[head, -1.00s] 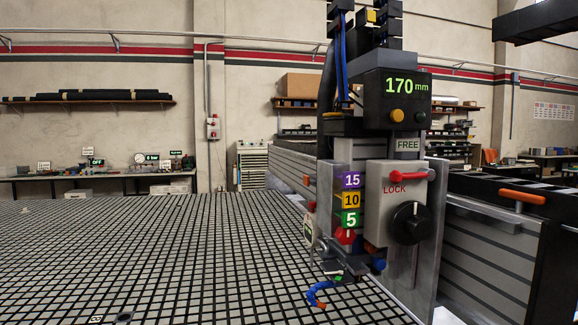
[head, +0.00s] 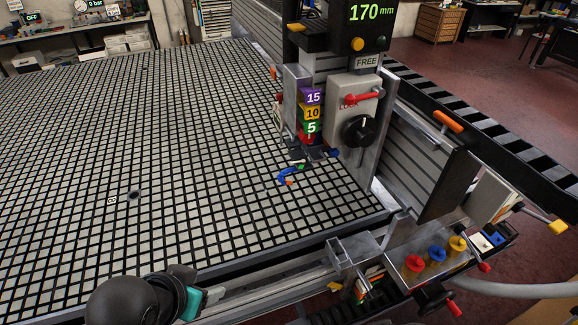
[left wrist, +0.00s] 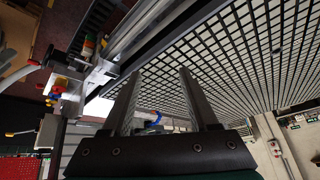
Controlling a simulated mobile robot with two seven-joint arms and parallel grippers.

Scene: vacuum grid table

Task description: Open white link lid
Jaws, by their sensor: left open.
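A small white piece (head: 480,243) sits in a short row with a blue piece (head: 495,239) and a black one at the right end of the machine's front edge; I cannot tell for sure that it is the white link lid. My left arm shows at the bottom left of the head view, ending in a dark rounded wrist (head: 135,300) with a teal part. In the left wrist view my left gripper (left wrist: 160,76) has its two fingers apart with nothing held between them. It is well to the left of the white piece. My right gripper is not in view.
A metal block with red (head: 413,263), blue and yellow knobs stands left of the white piece. The machine head (head: 352,110) with a red lock lever rises over the black-and-grey grid table (head: 120,150). A rail and bracket (head: 352,252) run along the front edge. A pale hose curves at the lower right.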

